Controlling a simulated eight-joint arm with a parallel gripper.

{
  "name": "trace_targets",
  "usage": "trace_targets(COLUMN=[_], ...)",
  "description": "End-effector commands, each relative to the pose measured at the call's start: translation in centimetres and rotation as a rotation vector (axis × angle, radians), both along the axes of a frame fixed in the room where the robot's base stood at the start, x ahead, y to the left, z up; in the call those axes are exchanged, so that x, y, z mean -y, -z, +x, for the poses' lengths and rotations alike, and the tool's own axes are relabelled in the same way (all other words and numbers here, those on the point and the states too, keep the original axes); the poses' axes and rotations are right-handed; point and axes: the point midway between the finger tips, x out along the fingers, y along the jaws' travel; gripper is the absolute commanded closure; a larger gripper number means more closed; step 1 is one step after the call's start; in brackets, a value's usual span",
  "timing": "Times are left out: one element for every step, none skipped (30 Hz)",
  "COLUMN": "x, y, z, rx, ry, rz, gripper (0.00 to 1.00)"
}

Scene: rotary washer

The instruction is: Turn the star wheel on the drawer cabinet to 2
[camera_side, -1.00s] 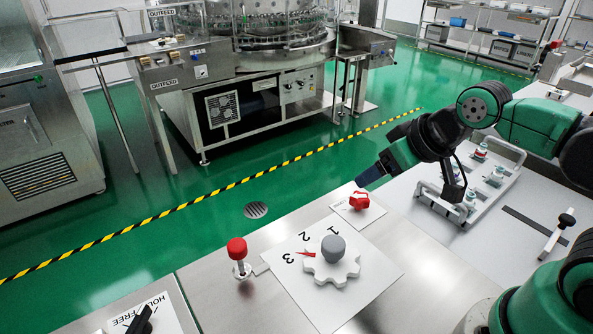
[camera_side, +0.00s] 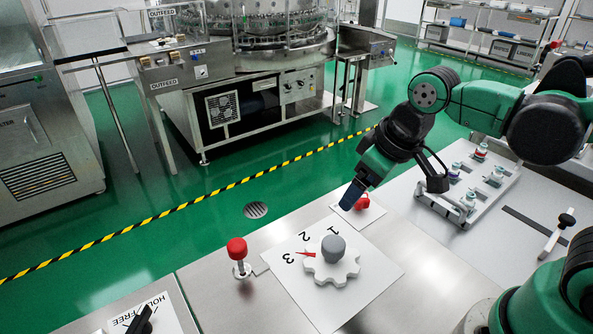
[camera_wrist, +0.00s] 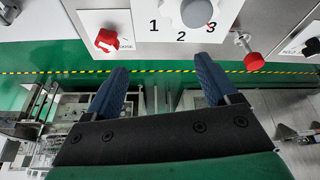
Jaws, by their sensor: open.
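The star wheel (camera_side: 345,271) is a white toothed disc with a grey round knob (camera_side: 333,246) on a white plate (camera_side: 372,285) printed 1, 2 and 3. Its red pointer (camera_side: 306,254) points at or close to the 3. In the wrist view the grey knob (camera_wrist: 198,12) is at the top edge, partly cut off, with the numbers below it. My gripper (camera_side: 350,195) is open and empty, above and behind the wheel, apart from it. Its two blue fingers (camera_wrist: 160,66) are spread in the wrist view.
A small red knob (camera_side: 362,202) sits on its own plate just by my gripper, partly hidden. A red-topped lever (camera_side: 238,256) stands left of the wheel. A black switch (camera_side: 140,320) is at the lower left. A rack with small parts (camera_side: 470,185) lies right.

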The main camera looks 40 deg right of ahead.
Motion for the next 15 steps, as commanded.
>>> trace_targets(x=[-1.0, -1.5, -2.1, -2.5, -2.9, -3.4, -3.7, -3.9, -4.2, -4.3, -4.4, -4.5, -4.6, -4.6, -4.6], y=[0.4, 0.7, 1.1, 1.4, 1.7, 2.0, 2.2, 2.4, 2.6, 2.8, 2.9, 3.0, 3.2, 3.3, 3.6], z=[0.2, 0.2, 0.2, 0.1, 0.1, 0.0, -0.1, -0.1, -0.2, -0.3, -0.3, -0.3, -0.4, -0.4, -0.4], rx=[-0.059, -0.097, -0.144, -0.177, -0.208, -0.246, -0.268, -0.289, -0.312, -0.325, -0.336, -0.344, -0.348, -0.351, -0.352], ry=[-0.057, -0.089, -0.129, -0.158, -0.185, -0.216, -0.235, -0.254, -0.271, -0.282, -0.291, -0.299, -0.303, -0.304, -0.305], rz=[-0.016, -0.026, -0.039, -0.049, -0.058, -0.068, -0.076, -0.082, -0.088, -0.092, -0.095, -0.098, -0.099, -0.1, -0.1], gripper=[0.2, 0.2, 0.2, 0.2, 0.2, 0.2, 0.2, 0.2, 0.2, 0.2, 0.2, 0.2, 0.2, 0.2, 0.2])
